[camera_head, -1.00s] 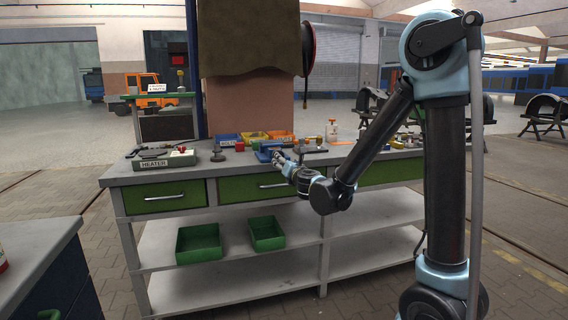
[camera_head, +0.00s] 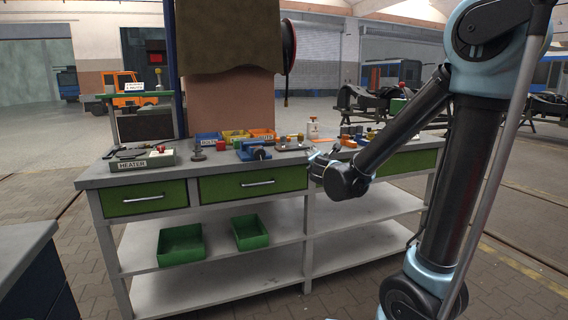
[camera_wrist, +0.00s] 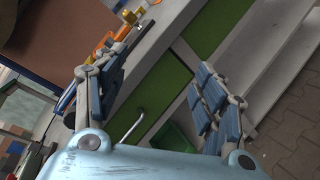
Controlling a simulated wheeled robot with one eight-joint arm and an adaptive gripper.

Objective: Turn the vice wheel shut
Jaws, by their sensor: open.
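The blue vice (camera_head: 254,152) stands on the workbench near its front edge, behind the middle green drawer. Its wheel is too small to make out clearly in the head view. My gripper (camera_head: 322,156) is to the right of the vice, at about bench-top height by the front edge, apart from it. In the wrist view my gripper (camera_wrist: 160,98) has its two fingers spread wide with nothing between them. Beyond the fingers are the green drawer front and the bench edge. I cannot make out the vice clearly there.
The bench (camera_head: 90,180) carries a heater box (camera_head: 142,160) at left and several small coloured bins (camera_head: 236,136) behind the vice. More tools lie right of my gripper. Two green bins (camera_head: 180,246) sit on the lower shelf. Another grey worktop (camera_head: 25,245) is at front left.

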